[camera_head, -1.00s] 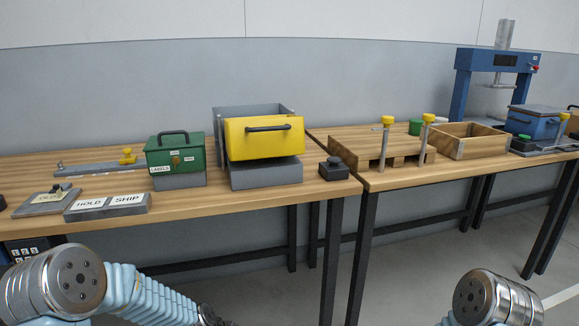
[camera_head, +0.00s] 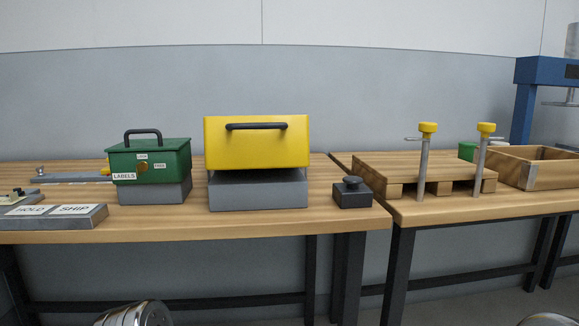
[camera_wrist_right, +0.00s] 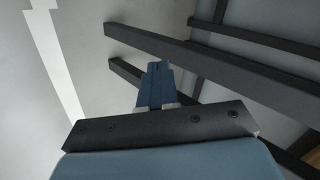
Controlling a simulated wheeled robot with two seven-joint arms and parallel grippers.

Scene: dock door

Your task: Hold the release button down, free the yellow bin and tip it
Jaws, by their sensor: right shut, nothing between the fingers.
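The yellow bin (camera_head: 257,148) sits on a grey base (camera_head: 258,193) on the wooden bench, its black handle facing me. A black box with a round knob-like button (camera_head: 352,190) stands to the right of the bin, near the bench's right end. Nothing touches the bin or the button. My right gripper (camera_wrist_right: 155,85) shows in the right wrist view, its blue fingers closed together and empty, below bench level among dark table legs. My left gripper is not in view; only a bit of arm shows at the bottom of the head view.
A green box labelled LABELS (camera_head: 150,160) stands left of the bin. On the right bench (camera_head: 440,206) are a wooden pallet (camera_head: 395,173) with two yellow-topped pins and a wooden tray (camera_head: 535,175). Dark legs stand below.

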